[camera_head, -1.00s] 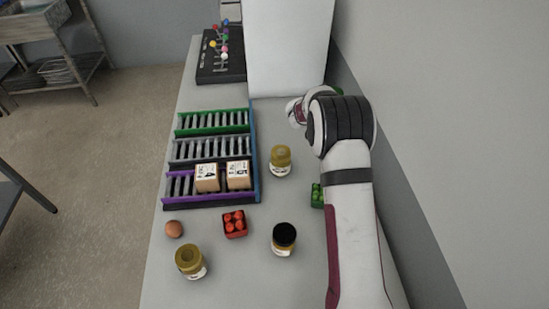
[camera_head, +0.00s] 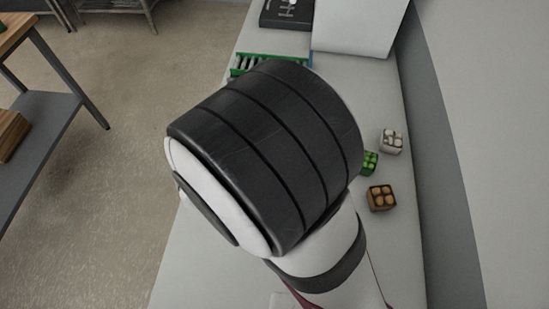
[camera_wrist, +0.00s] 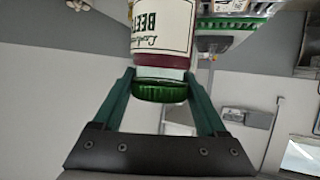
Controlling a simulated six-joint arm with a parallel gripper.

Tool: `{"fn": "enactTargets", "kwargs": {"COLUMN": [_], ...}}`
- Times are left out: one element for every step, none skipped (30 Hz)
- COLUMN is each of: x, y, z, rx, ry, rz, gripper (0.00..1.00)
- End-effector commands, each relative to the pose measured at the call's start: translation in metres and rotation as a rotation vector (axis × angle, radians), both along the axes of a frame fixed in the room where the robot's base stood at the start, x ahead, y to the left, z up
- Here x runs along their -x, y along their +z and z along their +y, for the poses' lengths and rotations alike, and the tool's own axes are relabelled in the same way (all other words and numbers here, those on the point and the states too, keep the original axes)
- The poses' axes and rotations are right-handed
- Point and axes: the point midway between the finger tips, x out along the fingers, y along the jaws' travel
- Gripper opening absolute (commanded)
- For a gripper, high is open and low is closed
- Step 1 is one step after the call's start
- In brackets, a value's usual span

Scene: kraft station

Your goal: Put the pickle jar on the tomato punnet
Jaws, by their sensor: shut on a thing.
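My gripper (camera_wrist: 160,76) is shut on a jar (camera_wrist: 162,25) in the wrist view. The jar has a green lid (camera_wrist: 160,92) towards the gripper's palm, dark red contents and a white label that begins "BEET". Its far end is cut off by the top edge. In the head view my arm covers the middle, and neither my gripper nor the held jar can be seen. The tomato punnet cannot be seen in either view now; no jar marked as pickles can be made out.
A green punnet (camera_head: 370,162), a white punnet (camera_head: 391,140) and a brown punnet (camera_head: 382,197) stand on the table (camera_head: 385,260) right of my arm. The green-railed rack (camera_head: 240,67) shows only at its far end. A white box (camera_head: 360,28) stands behind.

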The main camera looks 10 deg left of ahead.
Motion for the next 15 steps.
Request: {"fn": "enactTargets", "kwargs": {"x": [0.004, 0.005, 0.006, 0.006, 0.006, 0.006, 0.006, 0.006, 0.006, 0.006, 0.006, 0.006, 0.006, 0.005, 0.005], "y": [-0.006, -0.012, -0.021, -0.027, -0.033, -0.039, -0.044, -0.051, -0.06, -0.065, -0.07, -0.075, -0.077, -0.078, -0.078], "z": [0.001, 0.001, 0.001, 0.0, 0.0, 0.001, 0.001, 0.0, 0.001, 0.001, 0.001, 0.001, 0.001, 0.001, 0.001], "rx": [0.005, 0.005, 0.006, 0.005, 0.005, 0.004, 0.004, 0.004, 0.004, 0.005, 0.004, 0.003, 0.001, 0.0, -0.001], "ry": [0.006, 0.007, 0.008, 0.008, 0.007, 0.008, 0.008, 0.008, 0.008, 0.008, 0.009, 0.008, 0.007, 0.008, 0.008], "rz": [0.002, 0.003, 0.004, 0.004, 0.004, 0.004, 0.004, 0.005, 0.005, 0.005, 0.005, 0.004, 0.004, 0.003, 0.002], "gripper": [0.0, 0.0, 0.0, 0.0, 0.0, 0.0, 0.0, 0.0, 0.0, 0.0, 0.0, 0.0, 0.0, 0.0, 0.0]}}
